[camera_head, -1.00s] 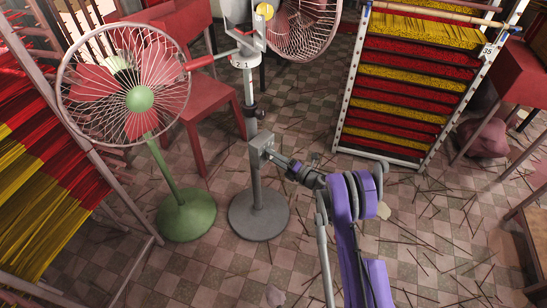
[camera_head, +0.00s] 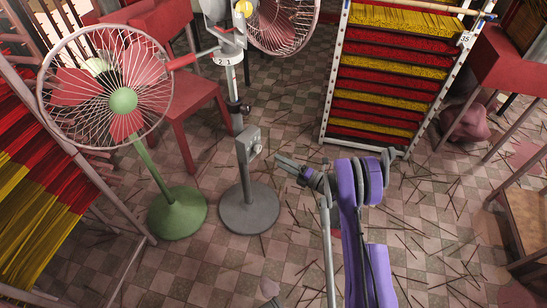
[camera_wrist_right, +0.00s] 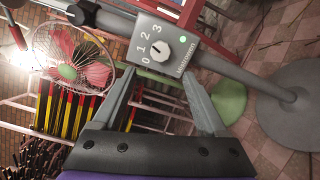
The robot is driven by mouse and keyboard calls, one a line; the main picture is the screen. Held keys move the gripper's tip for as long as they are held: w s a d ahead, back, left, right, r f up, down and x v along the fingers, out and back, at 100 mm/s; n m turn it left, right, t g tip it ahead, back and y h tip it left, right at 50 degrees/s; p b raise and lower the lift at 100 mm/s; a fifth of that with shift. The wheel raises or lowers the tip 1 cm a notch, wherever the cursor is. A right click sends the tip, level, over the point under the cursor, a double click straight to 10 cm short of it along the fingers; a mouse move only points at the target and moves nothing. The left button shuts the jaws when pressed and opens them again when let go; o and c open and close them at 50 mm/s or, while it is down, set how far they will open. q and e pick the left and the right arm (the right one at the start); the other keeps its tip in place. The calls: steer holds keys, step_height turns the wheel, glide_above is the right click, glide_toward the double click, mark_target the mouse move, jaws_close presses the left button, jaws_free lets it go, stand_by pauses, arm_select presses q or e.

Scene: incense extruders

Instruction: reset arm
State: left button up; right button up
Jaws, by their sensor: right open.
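My right gripper (camera_head: 283,165) is open and empty, just right of the grey control box (camera_head: 248,144) on the fan stand's post, with a small gap between them. In the wrist view the two fingers of the right gripper (camera_wrist_right: 158,78) stand apart, and the control box (camera_wrist_right: 187,62) lies beyond their tips. Its round white knob (camera_wrist_right: 160,50) sits among the numbers 0 to 3, and a small green spot shows on the box. My left gripper is not seen in either view.
The grey fan stand (camera_head: 249,213) has a wide round base. A green-based fan (camera_head: 177,214) stands to its left. A rack of red and yellow incense (camera_head: 390,80) stands at the back right. Loose sticks litter the floor at right.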

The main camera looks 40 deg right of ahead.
steer(key=shift+s+d, duration=0.1)
steer(key=shift+s, duration=0.25)
stand_by(0.3)
